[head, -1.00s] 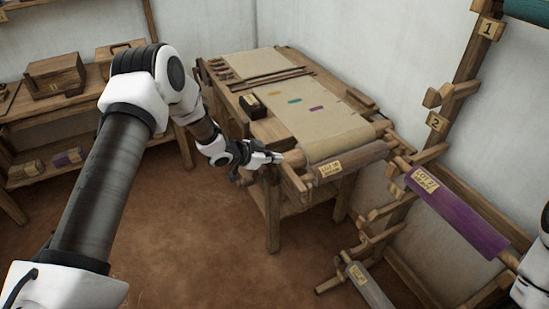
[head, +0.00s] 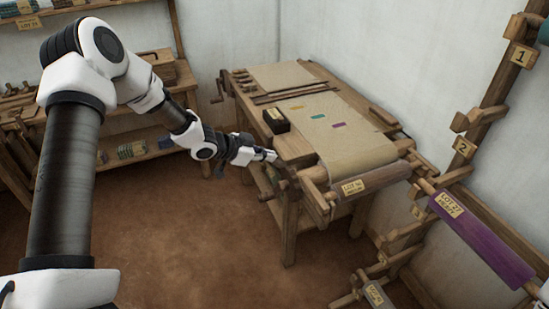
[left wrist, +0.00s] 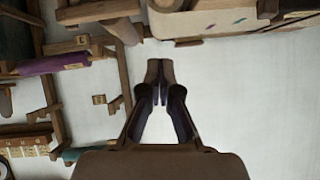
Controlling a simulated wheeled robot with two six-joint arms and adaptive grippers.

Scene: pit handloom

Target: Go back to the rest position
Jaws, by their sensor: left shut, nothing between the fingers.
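My left gripper (head: 262,156) is shut and empty beside the left front corner of the wooden loom (head: 290,222). It shows in the left wrist view (left wrist: 160,98) with its fingertips together against a pale wall. The loom carries a beige cloth with small coloured marks, wound on a front roller (head: 375,179) with a paper label. In the head view the gripper overlaps the loom's edge; I cannot tell whether they touch.
A wooden rack (head: 464,121) with numbered tags stands at the right and holds a purple roll (head: 480,238). A shelf bench (head: 150,155) stands at the left. A small dark box (head: 276,121) is on the loom. The brown floor (head: 190,240) in front is clear.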

